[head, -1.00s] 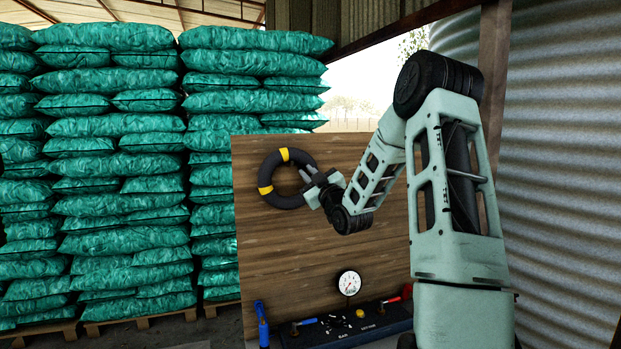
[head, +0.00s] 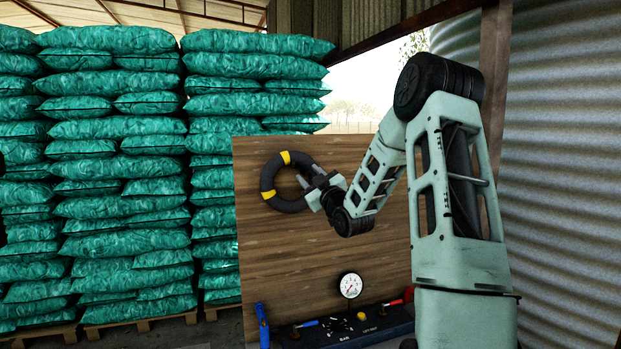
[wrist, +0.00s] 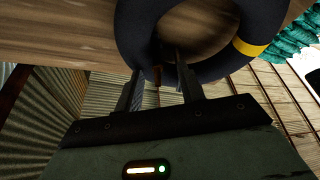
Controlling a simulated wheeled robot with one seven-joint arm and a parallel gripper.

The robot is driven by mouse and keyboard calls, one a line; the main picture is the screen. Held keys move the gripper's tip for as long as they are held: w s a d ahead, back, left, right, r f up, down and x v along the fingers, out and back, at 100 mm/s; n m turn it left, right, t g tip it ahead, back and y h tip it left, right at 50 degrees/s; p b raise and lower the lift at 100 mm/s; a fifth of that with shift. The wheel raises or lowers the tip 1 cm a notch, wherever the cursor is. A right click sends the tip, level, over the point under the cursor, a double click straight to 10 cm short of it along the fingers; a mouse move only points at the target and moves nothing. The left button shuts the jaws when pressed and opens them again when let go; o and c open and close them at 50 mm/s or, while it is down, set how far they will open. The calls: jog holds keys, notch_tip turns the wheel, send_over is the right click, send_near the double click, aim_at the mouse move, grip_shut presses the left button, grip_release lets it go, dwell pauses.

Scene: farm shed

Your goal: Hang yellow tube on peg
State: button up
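The tube is a dark ring with yellow bands (head: 268,195), facing the upright wooden board (head: 325,245) near its upper left. In the wrist view the ring (wrist: 226,66) fills the top centre, one yellow band at its right. My gripper (head: 304,177) is at the ring's right side, its fingertips reaching into the hole. In the wrist view its two fingers (wrist: 158,72) stand apart at the ring's near side, and the ring appears held between them. A small brown piece (wrist: 157,76) shows between the fingers, possibly the peg. I cannot tell whether the ring is around it.
A control panel (head: 375,331) with levers and a round gauge (head: 350,285) is at the board's foot. Stacked green sacks (head: 115,150) stand at the left. A corrugated metal tank (head: 560,150) is at the right. The board's middle is bare.

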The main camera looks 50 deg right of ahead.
jog(key=shift+f, duration=0.1)
jog(key=b+v, duration=0.9)
jog(key=v, duration=0.8)
jog(key=shift+s, duration=0.15)
jog(key=shift+f, duration=0.1)
